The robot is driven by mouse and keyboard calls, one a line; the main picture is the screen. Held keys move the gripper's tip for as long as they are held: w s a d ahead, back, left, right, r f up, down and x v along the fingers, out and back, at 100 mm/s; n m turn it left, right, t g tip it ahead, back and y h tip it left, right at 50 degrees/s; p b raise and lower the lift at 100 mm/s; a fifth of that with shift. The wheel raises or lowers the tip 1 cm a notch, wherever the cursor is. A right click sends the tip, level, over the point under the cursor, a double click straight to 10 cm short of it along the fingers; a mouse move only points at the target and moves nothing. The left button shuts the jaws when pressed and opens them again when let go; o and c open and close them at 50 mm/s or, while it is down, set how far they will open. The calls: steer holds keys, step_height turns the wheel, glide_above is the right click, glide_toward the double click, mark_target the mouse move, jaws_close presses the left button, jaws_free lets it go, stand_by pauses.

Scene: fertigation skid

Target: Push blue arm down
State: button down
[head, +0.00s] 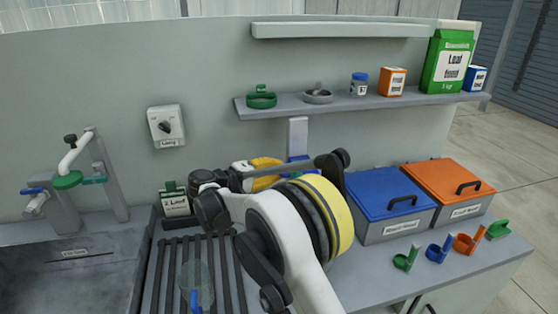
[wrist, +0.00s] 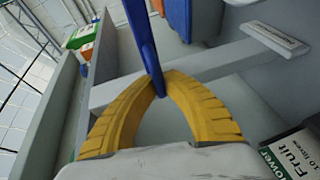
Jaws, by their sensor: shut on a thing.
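The blue arm (wrist: 143,42) shows in the wrist view as a long bar running from the top edge down to between my fingertips. My gripper (wrist: 161,82) has two yellow ribbed fingers that close on its lower end. A small piece of the blue arm (head: 298,167) shows just right of the yellow fingers there. The rest of it is hidden in that view.
A shelf (head: 350,103) with jars and boxes hangs above my gripper. Blue-lidded (head: 385,195) and orange-lidded (head: 447,185) bins stand to the right. A label card (head: 175,203) stands to the left, near a slatted drain (head: 170,265). A "Fruit" card (wrist: 290,155) is close at lower right.

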step_height(320, 180, down, 6)
steer(key=shift+r+b, duration=0.1)
steer(key=shift+b, duration=0.85)
steer(key=c, duration=1.5)
jaws_free()
steer(key=shift+o, duration=0.2)
steer(key=v, duration=1.2)
